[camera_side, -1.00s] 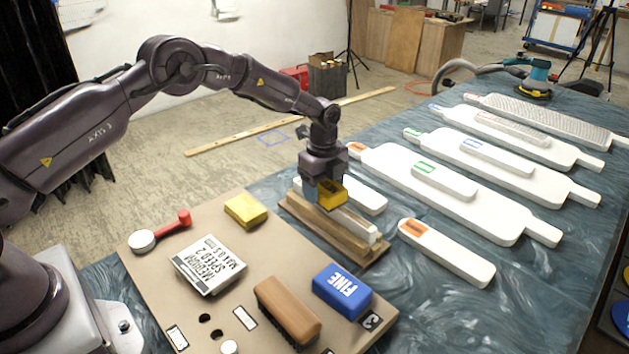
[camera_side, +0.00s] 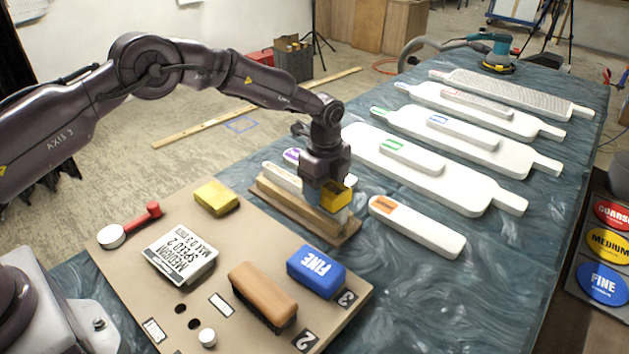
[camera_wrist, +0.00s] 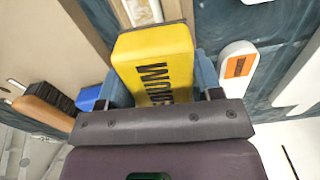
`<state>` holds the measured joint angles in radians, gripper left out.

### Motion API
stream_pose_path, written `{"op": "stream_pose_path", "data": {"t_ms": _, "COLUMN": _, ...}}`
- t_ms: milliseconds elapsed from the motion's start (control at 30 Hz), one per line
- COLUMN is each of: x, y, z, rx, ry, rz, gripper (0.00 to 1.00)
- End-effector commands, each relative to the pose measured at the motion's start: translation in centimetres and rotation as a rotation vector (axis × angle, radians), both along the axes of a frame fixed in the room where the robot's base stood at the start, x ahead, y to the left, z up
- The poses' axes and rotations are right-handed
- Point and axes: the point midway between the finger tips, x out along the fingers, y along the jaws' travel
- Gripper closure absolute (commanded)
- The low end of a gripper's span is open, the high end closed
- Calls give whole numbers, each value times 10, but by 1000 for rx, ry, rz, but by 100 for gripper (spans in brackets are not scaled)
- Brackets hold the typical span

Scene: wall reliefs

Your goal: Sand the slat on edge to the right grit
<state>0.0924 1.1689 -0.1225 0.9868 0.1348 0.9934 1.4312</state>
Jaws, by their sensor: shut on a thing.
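My gripper (camera_side: 326,193) is shut on a yellow sanding block (camera_wrist: 154,55) whose face reads "MEDIUM" in the wrist view. The white slat (camera_side: 282,179) stands on edge in a wooden holder (camera_side: 290,210) on the blue-green table. The block is at the slat's right part, over its top edge; whether they touch is hard to tell. The block and fingers hide much of that part. A blue "FINE" block (camera_side: 317,271) and another yellow block (camera_side: 216,198) lie on the board.
A white slat with an orange label (camera_side: 417,227) lies right of the holder. Several white paddle shapes (camera_side: 465,200) lie behind. Round grit signs (camera_side: 607,243) are at far right.

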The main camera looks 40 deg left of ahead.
Motion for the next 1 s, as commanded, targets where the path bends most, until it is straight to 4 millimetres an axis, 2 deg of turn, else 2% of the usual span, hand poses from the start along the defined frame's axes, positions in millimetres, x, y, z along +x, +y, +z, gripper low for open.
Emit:
{"op": "stream_pose_path", "data": {"t_ms": 533, "x": -1, "y": -51, "z": -1, "rx": -2, "ry": 2, "rz": -3, "gripper": 63}}
{"op": "stream_pose_path", "data": {"t_ms": 600, "x": 0, "y": -49, "z": 6, "rx": -2, "ry": 0, "rz": -1, "gripper": 63}}
{"op": "stream_pose_path", "data": {"t_ms": 667, "x": 0, "y": -49, "z": 23, "rx": -2, "ry": -4, "rz": -1, "gripper": 63}}
{"op": "stream_pose_path", "data": {"t_ms": 1000, "x": 0, "y": -48, "z": 52, "rx": -1, "ry": -1, "rz": -1, "gripper": 63}}
